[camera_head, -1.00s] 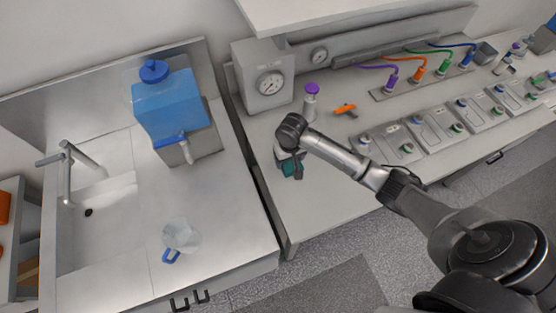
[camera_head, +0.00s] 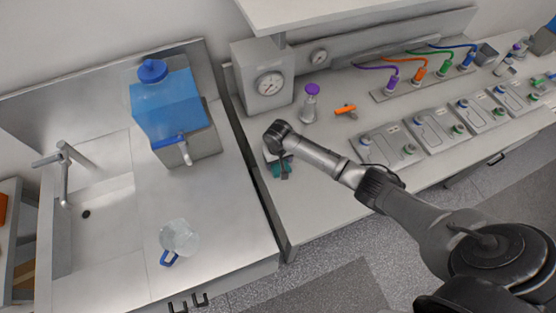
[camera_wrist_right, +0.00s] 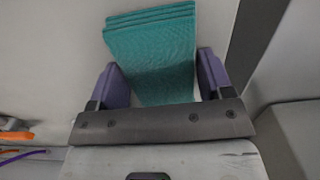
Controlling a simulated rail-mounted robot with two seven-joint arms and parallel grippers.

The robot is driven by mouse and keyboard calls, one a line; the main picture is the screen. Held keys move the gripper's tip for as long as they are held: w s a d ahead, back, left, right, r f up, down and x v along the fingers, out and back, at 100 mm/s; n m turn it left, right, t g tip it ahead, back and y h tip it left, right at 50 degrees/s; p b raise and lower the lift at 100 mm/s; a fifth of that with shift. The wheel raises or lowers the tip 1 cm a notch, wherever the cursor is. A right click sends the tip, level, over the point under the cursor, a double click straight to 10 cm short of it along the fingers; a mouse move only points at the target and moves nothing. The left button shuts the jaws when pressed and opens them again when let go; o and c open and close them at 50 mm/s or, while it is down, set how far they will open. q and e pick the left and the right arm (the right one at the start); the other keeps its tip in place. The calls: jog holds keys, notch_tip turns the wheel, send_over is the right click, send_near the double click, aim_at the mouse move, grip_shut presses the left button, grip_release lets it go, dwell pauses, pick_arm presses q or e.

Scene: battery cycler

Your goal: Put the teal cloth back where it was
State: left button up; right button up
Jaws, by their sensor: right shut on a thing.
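The teal cloth (camera_head: 276,171) is a folded, layered stack near the left end of the right-hand bench (camera_head: 325,205). My right gripper (camera_head: 283,172) is shut on it, and the arm hides part of the cloth in the head view. In the right wrist view, the cloth (camera_wrist_right: 150,45) lies between the two purple fingers of the right gripper (camera_wrist_right: 158,62) and extends beyond their tips. I cannot tell whether the cloth touches the bench. My left gripper is not in view.
A purple-capped bottle (camera_head: 310,104), an orange item (camera_head: 346,110) and a grey gauge box (camera_head: 262,88) stand behind the gripper. Several cycler modules (camera_head: 388,145) line the bench to the right.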

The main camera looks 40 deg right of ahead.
jog(key=shift+f, duration=0.15)
jog(key=o, duration=0.8)
